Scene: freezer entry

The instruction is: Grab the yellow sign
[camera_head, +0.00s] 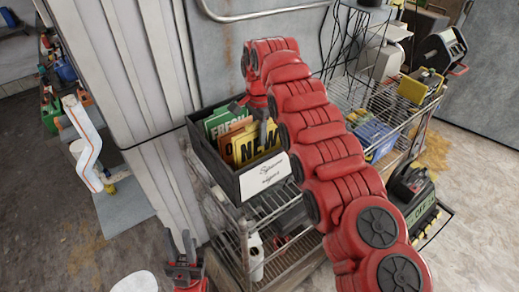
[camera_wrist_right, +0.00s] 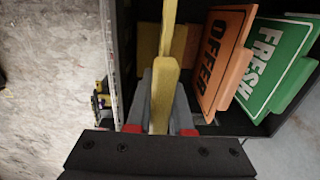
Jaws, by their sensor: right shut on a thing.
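The yellow sign (camera_head: 258,148), lettered "NEW", stands upright in a black box on the shelf cart. In the right wrist view the yellow sign (camera_wrist_right: 161,92) shows edge-on between the grey fingers. My right gripper (camera_wrist_right: 163,100) is shut on it, with the sign still inside the box. In the head view my right gripper (camera_head: 264,118) reaches down into the box from above and is partly hidden by my arm. My left gripper (camera_head: 182,246) is low at the bottom, apart from the box, with its fingers spread and empty.
An orange "OFFER" sign (camera_wrist_right: 221,60) and a green "FRESH" sign (camera_wrist_right: 273,65) stand beside the yellow one in the box (camera_head: 222,172). The wire cart (camera_head: 285,220) holds other goods. A ribbed wall panel (camera_head: 135,75) rises to the left of the box.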

